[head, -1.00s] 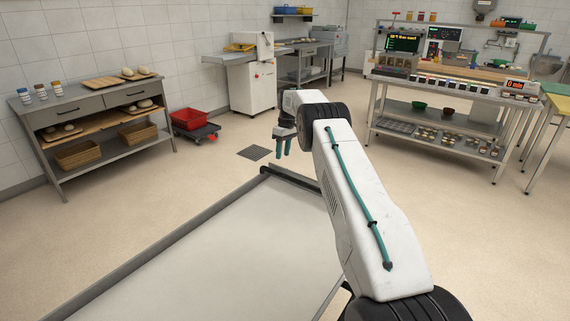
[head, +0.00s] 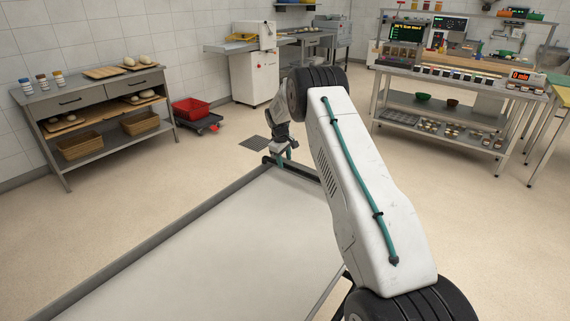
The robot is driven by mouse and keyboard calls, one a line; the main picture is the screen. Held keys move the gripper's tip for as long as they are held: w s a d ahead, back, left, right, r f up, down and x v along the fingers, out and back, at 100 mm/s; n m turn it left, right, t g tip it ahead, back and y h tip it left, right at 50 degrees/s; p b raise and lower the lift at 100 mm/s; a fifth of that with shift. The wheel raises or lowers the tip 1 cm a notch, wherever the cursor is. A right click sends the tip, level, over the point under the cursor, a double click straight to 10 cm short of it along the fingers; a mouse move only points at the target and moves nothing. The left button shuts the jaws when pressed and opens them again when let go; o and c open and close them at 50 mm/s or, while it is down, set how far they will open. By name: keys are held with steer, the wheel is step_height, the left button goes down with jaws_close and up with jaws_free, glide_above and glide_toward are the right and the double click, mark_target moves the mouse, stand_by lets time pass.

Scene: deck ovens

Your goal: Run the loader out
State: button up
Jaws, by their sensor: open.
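The loader (head: 200,245) is a wide, flat, pale bed with grey side rails, stretching from the lower edge of the head view towards the middle. A dark crossbar (head: 303,172) runs along its far end. My gripper (head: 280,153) points down at the left part of this crossbar, with its teal fingers open. The fingers overlap the bar in the picture; I cannot tell whether they are around it or touch it. My forearm covers the right part of the bed and the bar's right end.
A grey bench (head: 100,110) with loaves and baskets stands at the left. A red crate (head: 190,108) sits on a low dolly beside it. A steel worktable (head: 440,120) stands at the right. Open floor lies beyond the loader's far end, with a drain grate (head: 255,143).

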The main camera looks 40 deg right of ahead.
steer(key=shift+d+f, duration=0.25)
steer(key=shift+f, duration=0.95)
jaws_close()
steer(key=w+d, duration=0.3)
steer(key=d, duration=0.6)
steer(key=shift+r, duration=0.15)
steer(key=shift+d, duration=0.15)
